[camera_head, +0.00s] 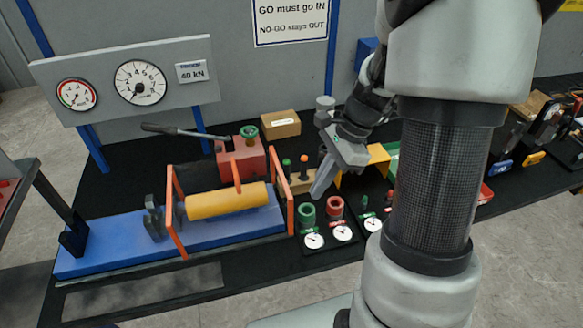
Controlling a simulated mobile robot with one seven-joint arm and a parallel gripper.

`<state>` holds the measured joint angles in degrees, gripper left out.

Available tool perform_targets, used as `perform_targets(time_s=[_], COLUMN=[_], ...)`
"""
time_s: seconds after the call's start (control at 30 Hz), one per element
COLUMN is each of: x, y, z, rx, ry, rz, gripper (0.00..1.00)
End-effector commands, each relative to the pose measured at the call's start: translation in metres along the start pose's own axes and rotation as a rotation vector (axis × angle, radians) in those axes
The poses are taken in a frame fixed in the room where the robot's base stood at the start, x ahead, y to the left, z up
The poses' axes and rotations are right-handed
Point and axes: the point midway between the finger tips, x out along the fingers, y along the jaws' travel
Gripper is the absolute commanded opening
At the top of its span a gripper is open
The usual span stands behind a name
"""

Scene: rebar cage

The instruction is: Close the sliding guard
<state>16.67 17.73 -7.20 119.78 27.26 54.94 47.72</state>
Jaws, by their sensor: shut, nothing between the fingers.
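The sliding guard, a frame with orange edges (283,188), stands on a blue bench-press base (110,245) at the left of the table. Its left orange edge is beside a grey clamp. Its right edge is near the base's right end. A yellow cylinder (226,200) shows between these edges. A short upright orange bar (237,172) stands at the frame's middle; I cannot tell whether it is a handle. My gripper (318,194) is shut and empty, pointing down, just right of the guard's right edge and apart from it in the picture.
A red pump (241,160) with a long lever is behind the guard. Green and red ring gauges with dials (313,240) stand below my gripper. A gauge panel (125,80) rises at the back left. My arm hides much of the table's right side.

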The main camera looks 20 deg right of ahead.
Motion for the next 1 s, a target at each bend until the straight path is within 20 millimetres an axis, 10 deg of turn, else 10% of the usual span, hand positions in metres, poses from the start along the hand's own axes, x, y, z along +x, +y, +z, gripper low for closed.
perform_targets(time_s=[0.6,1.0], x=[0.091,0.1], y=[0.0,0.0], z=[-0.001,-0.001], rx=[0.008,0.006], ry=[-0.002,-0.001], rz=[0.003,0.002], gripper=[0.0,0.0])
